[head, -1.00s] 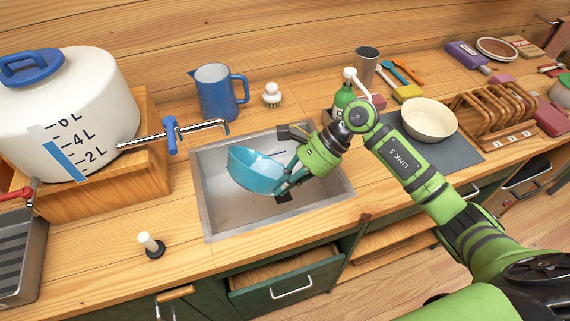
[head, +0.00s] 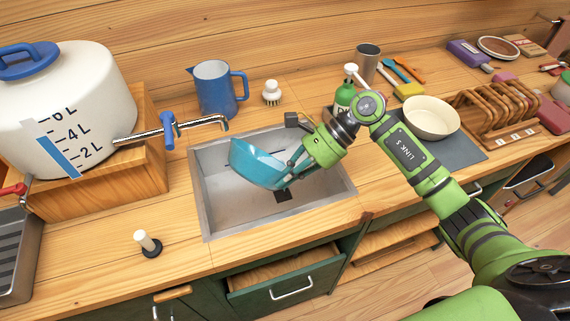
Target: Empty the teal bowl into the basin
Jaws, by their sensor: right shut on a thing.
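The teal bowl (head: 257,165) is over the grey metal basin (head: 222,213), tilted with its opening toward the upper left. My right gripper (head: 290,172) is shut on the bowl's right side and holds it above the basin floor. Part of the bowl's inside shows light blue; I cannot tell whether anything is left in it. A dark square drain shows on the basin floor below the bowl. My left gripper is not in view.
A white water tank (head: 65,110) on a wooden stand has a tap (head: 170,130) reaching toward the basin. A blue jug (head: 215,90) and a brush (head: 271,93) stand behind the basin. A cream bowl (head: 431,117) sits on a grey mat to the right. A stopper (head: 148,243) stands at front left.

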